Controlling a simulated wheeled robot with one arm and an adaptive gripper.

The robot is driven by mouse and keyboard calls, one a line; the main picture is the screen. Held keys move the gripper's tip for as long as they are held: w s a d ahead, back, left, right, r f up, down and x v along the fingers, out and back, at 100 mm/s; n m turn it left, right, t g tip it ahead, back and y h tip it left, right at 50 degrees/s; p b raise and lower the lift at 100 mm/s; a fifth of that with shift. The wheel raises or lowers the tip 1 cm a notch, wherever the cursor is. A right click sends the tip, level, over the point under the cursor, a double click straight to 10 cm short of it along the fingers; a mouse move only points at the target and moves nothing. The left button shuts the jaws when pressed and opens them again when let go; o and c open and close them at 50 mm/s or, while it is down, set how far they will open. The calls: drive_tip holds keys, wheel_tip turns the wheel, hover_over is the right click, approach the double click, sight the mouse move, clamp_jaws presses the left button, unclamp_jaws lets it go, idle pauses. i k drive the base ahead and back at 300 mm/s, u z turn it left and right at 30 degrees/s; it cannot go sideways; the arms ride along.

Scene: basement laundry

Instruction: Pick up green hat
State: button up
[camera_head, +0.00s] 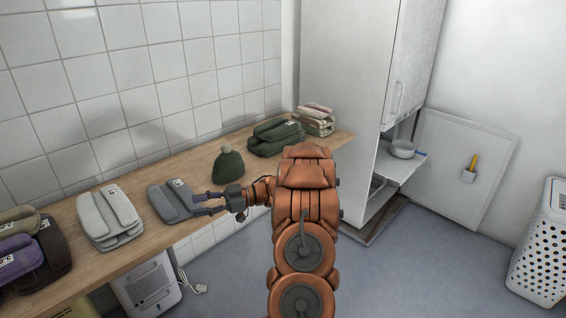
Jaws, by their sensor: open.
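The green hat (228,168) stands upright on the wooden shelf (128,181), with a lighter pompom on top. It is near the middle of the shelf, against the tiled wall side. My gripper (203,204) is open and empty, its fingers pointing left at the shelf's front edge. It is in front of the hat and a little to its left in the picture, apart from it as far as I can tell. The fingers overlap the edge of a folded blue-grey item (173,202) in the picture; whether they touch it, I cannot tell.
Folded light-grey (108,217) and purple (20,257) textiles lie left on the shelf. Folded dark-green (275,137) and cream (316,121) textiles lie right of the hat. A white cabinet (345,85) stands beyond the shelf's right end. A white basket (541,245) stands at far right; floor between is clear.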

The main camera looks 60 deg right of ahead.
sight(228, 167)
drive_tip(key=z, duration=0.85)
drive_tip(key=i, duration=1)
